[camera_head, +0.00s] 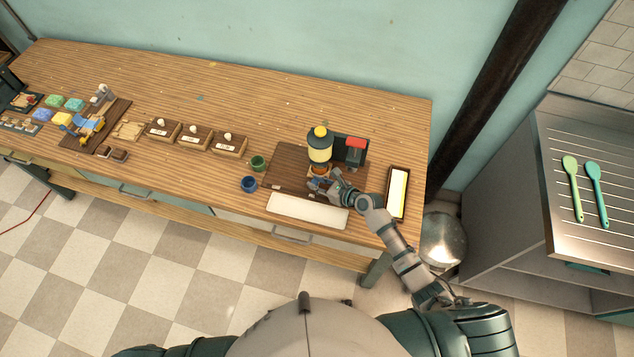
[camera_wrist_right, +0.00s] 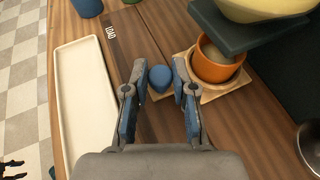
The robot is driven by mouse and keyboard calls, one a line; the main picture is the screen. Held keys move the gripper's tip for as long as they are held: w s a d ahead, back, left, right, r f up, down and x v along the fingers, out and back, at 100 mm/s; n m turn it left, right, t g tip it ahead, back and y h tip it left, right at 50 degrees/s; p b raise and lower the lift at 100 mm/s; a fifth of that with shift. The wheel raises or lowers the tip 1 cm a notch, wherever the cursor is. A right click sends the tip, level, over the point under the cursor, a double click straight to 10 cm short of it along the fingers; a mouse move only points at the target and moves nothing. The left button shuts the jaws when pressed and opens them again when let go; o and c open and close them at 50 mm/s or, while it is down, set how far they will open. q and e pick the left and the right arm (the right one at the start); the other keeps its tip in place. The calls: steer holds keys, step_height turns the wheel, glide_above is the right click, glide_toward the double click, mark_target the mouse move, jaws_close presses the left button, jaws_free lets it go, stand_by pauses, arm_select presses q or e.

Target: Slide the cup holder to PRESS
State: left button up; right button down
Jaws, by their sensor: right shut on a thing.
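The cup holder (camera_wrist_right: 238,84) is a pale wooden plate with a blue knob (camera_wrist_right: 160,78) at its front. An orange cup (camera_wrist_right: 215,68) with grey contents stands on the plate, partly under a dark ledge in the right wrist view. The cup also shows below the yellow hopper (camera_head: 319,151) in the head view. My right gripper (camera_head: 321,184) is shut on the blue knob, one finger on each side. A LOAD label (camera_wrist_right: 110,32) is on the dark wooden board (camera_head: 278,168). I cannot read a PRESS label.
A red-topped dark machine block (camera_head: 355,150) stands behind the holder. A white tray (camera_head: 305,210) lies in front of the board, and a framed tray (camera_head: 398,190) to its right. Green (camera_head: 258,163) and blue (camera_head: 249,184) cups stand at left.

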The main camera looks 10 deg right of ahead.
steer(key=s+d, duration=0.1)
steer(key=d, duration=0.2)
steer(key=s+d+p, duration=0.1)
steer(key=s+d, duration=0.1)
steer(key=d, duration=0.1)
steer(key=s+d+p, duration=0.1)
steer(key=d, duration=0.3)
steer(key=shift+s, duration=0.15)
steer(key=shift+d, duration=0.35)
steer(key=shift+f, duration=0.1)
steer(key=shift+a, duration=0.15)
steer(key=c, duration=0.9)
jaws_free()
steer(key=shift+c, duration=0.2)
steer(key=shift+d, duration=0.25)
